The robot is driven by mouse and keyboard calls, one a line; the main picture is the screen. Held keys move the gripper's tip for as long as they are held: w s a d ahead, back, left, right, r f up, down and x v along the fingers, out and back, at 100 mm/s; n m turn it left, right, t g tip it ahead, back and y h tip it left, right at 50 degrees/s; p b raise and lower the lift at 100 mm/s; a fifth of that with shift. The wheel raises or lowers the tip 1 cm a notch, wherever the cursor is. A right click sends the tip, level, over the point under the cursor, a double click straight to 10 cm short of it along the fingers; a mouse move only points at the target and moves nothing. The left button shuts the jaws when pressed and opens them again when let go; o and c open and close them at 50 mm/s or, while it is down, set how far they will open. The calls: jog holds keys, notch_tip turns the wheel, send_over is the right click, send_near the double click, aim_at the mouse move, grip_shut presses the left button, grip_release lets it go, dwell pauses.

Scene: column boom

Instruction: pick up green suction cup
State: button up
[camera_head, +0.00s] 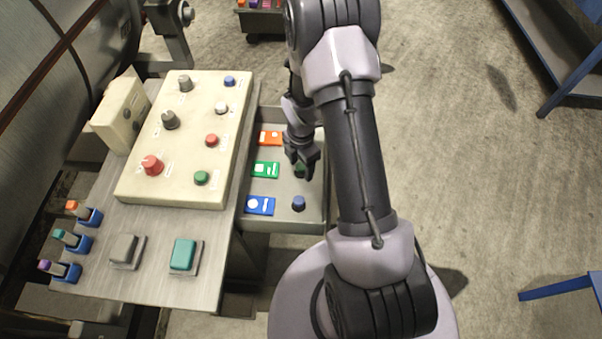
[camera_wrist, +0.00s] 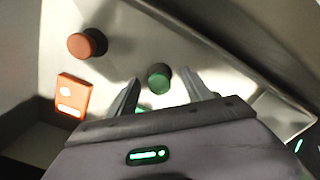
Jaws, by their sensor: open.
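The green suction cup (camera_wrist: 158,79) stands on the tray floor and shows between and just beyond my fingertips in the wrist view. In the head view only a dark green part of it (camera_head: 300,169) shows, the rest hidden by my gripper (camera_head: 301,172). My gripper is open and empty, with one finger on each side of the cup in the wrist view (camera_wrist: 161,82). I cannot tell whether the fingers touch it.
An orange suction cup (camera_wrist: 87,44) stands near an orange label (camera_wrist: 71,95) in the tray. A blue one (camera_head: 299,203) stands at the tray's near end. The tray wall (camera_head: 326,205) is close by. A cream control box (camera_head: 180,140) stands on the left.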

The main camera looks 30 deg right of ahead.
jog(key=shift+f, duration=0.5)
jog(key=shift+r, duration=0.15)
jog(key=shift+c, duration=0.7)
grip_shut()
